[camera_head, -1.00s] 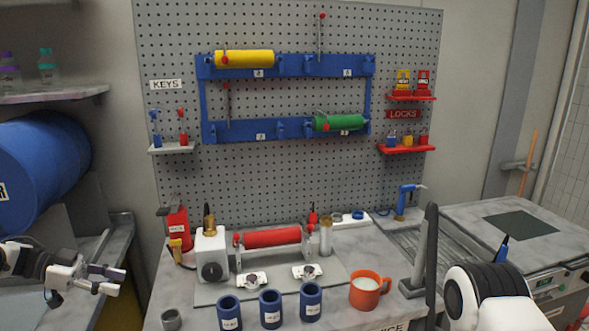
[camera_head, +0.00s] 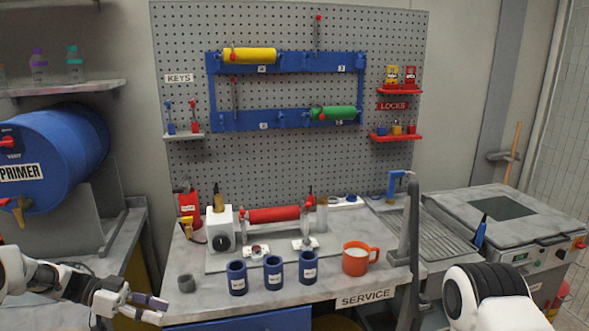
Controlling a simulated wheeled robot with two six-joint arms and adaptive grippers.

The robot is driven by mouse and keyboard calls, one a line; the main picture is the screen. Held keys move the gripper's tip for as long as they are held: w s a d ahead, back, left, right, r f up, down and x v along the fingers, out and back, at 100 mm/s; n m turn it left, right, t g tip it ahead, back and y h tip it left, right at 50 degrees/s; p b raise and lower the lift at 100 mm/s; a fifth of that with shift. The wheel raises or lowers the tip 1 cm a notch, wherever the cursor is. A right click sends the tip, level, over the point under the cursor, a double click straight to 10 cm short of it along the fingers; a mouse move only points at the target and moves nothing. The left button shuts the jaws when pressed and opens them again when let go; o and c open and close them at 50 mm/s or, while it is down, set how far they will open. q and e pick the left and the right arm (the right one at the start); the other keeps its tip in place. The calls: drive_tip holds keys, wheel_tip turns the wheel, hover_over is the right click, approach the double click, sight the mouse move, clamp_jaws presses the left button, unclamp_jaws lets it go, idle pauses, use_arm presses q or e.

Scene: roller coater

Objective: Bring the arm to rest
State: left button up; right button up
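My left gripper (camera_head: 150,308) is at the lower left, its two fingers apart with nothing between them. It is in front of the service bench (camera_head: 195,308), near the bench's front left corner, apart from the things on it. My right arm shows only as a white and black link at the lower right; its gripper is out of view.
A blue primer drum (camera_head: 75,140) stands at left. A grey post (camera_head: 408,240) rises at the bench's right.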

use_arm(q)
drive_tip(key=s+d+f+n+t+h, duration=0.1)
drive_tip(key=s+d+f+n+t, duration=0.1)
drive_tip(key=d+f+n, duration=0.45)
drive_tip(key=s+d+f+n+t, duration=0.1)
drive_tip(key=s+d+f+t, duration=0.15)
drive_tip(key=d, duration=0.65)
drive_tip(key=s+d+f+n+t+y, duration=0.25)
drive_tip(key=s+f+n+y, duration=0.3)
drive_tip(key=s+f, duration=0.4)
drive_tip(key=s+a+f+g+y, duration=0.2)
drive_tip(key=s+a+y, duration=0.1)
drive_tip(key=s, duration=0.4)
drive_tip(key=s+a+f+n+g+y, duration=0.1)
drive_tip(key=s+a+f+g+y, duration=0.1)
drive_tip(key=s+a, duration=0.3)
drive_tip(key=s+a+f+n+g+y, duration=0.1)
drive_tip(key=s+a+f+g+y, duration=0.1)
drive_tip(key=s, duration=0.8)
drive_tip(key=shift+s+a+f+g+y, duration=0.15)
drive_tip(key=shift+a+f+g+y, duration=0.25)
drive_tip(key=shift+a+g+y, duration=0.55)
